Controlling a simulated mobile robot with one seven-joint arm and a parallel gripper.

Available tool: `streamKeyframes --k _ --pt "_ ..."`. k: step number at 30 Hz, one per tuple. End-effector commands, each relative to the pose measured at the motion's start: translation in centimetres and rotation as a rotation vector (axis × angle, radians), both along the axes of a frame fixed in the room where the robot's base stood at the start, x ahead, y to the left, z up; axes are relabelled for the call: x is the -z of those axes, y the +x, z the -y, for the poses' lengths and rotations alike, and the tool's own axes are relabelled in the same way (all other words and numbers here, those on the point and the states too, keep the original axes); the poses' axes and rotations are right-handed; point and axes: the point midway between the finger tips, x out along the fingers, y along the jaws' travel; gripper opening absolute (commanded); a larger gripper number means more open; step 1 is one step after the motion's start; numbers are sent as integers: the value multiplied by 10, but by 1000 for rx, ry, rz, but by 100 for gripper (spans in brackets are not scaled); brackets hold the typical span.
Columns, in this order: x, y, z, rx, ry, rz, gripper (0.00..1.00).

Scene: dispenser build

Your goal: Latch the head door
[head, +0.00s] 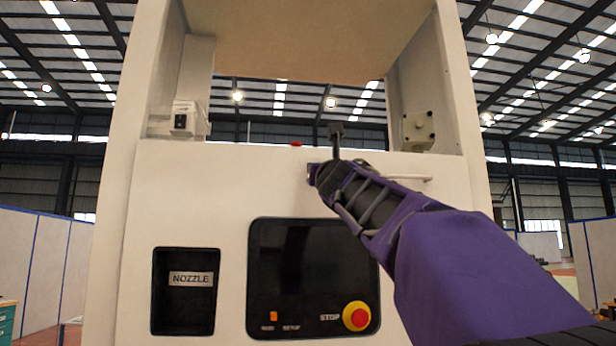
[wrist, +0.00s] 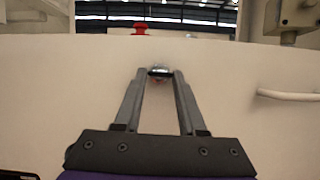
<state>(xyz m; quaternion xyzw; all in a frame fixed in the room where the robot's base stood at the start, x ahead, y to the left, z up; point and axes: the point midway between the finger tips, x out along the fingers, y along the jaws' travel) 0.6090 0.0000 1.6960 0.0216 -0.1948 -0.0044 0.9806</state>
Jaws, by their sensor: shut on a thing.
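The cream front panel (head: 230,200) of the tall machine stands upright in front of me; I cannot tell which part is the head door or how its latch stands. My gripper (head: 312,168) is at its upper part, right of centre. In the wrist view, the two grey fingers of my gripper (wrist: 160,72) converge on a small shiny metal piece (wrist: 159,67) against the panel, just below its top edge. The fingertips are shut on it and hide most of it. In the head view my purple-sleeved arm covers part of the panel.
A red knob (wrist: 140,28) sits at the panel's top edge, left of the fingertips. A white bar handle (wrist: 290,95) is to the right. Below are a screen (head: 290,262) with a STOP button (head: 356,316) and a NOZZLE recess (head: 185,305). The bay above is open.

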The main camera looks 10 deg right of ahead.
Motion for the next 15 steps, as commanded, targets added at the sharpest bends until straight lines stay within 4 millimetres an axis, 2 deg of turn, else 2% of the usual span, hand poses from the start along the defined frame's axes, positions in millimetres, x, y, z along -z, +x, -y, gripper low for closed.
streamKeyframes --k 8,15 --pt "1 0 -2 -2 127 3 0" --pt "-1 0 -5 -2 343 3 0"
